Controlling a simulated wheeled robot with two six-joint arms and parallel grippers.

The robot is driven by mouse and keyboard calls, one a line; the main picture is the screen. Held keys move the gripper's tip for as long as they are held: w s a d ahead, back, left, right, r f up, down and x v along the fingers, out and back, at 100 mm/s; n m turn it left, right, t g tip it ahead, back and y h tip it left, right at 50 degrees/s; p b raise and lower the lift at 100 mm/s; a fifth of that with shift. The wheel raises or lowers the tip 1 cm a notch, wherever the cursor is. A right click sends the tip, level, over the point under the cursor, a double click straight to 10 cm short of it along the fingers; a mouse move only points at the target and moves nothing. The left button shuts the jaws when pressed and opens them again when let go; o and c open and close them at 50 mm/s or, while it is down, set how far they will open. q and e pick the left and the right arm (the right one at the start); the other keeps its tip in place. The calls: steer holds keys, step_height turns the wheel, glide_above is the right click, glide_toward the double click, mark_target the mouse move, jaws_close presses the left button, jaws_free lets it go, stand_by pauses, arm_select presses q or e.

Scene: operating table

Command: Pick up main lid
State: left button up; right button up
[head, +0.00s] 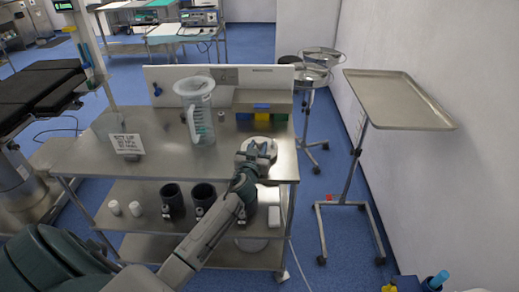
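A white round lid (268,147) lies near the right end of the steel table top (160,160), close to the front edge. My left arm reaches in from the lower left. My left gripper (252,157) is at the lid's near left side and covers part of it. Whether the fingers are apart or touch the lid is too small to tell. A clear graduated jug (195,112) with a handle stands upright on the table, left of the lid. My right gripper is not in view.
A small sign (126,145) stands at the left. The lower shelf holds black cups (172,200) and white items. A wheeled tray stand (395,100) is at the right. The table's left middle is clear.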

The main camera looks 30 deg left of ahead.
arm_select(q)
steer(key=shift+c, duration=1.3)
